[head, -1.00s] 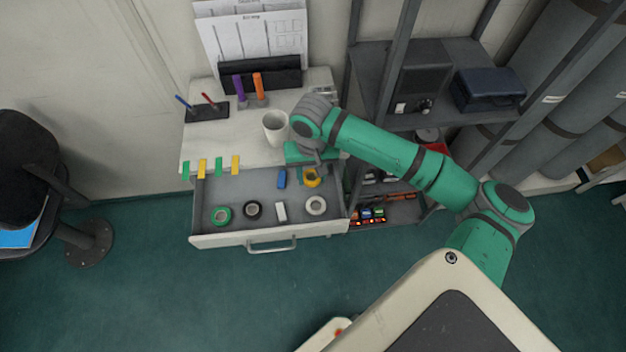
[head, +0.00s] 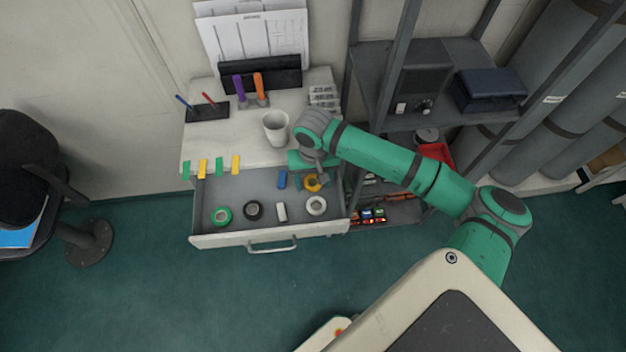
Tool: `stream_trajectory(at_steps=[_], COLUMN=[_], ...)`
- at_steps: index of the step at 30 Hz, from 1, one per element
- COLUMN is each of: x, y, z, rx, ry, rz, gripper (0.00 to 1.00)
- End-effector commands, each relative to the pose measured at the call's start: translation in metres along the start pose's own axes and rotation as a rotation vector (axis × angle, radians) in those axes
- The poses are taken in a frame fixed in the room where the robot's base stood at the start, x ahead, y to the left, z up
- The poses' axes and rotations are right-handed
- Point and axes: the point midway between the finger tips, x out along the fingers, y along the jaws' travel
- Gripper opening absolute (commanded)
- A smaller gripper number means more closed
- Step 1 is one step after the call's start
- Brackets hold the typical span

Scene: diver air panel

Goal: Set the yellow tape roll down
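The yellow tape roll (head: 311,184) is at the back right of the open drawer (head: 222,189), low at the drawer floor. My gripper (head: 312,175) is right over the roll, pointing down, and its hand covers the roll's far side. The fingertips are small and partly hidden, so I cannot tell whether they grip the roll or stand apart from it. I also cannot tell for sure whether the roll touches the drawer floor.
The drawer also holds a green roll (head: 221,216), a black roll (head: 253,210), a white roll (head: 316,205), a white block (head: 282,212) and a blue block (head: 282,180). A white cup (head: 276,127) stands on the desktop above. A dark shelf rack (head: 385,120) is close on the right.

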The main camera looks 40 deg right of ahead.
Motion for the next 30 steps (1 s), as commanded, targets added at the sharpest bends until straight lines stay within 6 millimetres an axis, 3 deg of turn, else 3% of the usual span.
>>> stream_trajectory(at_steps=[8, 21, 30], x=[-0.013, -0.096, -0.122], y=[0.0, 0.001, 0.001], z=[0.0, 0.0, 0.0], rx=[0.0, 0.001, 0.003], ry=[0.001, 0.001, 0.0], rz=[0.0, 0.0, 0.0], gripper=[0.57, 0.57, 0.57])
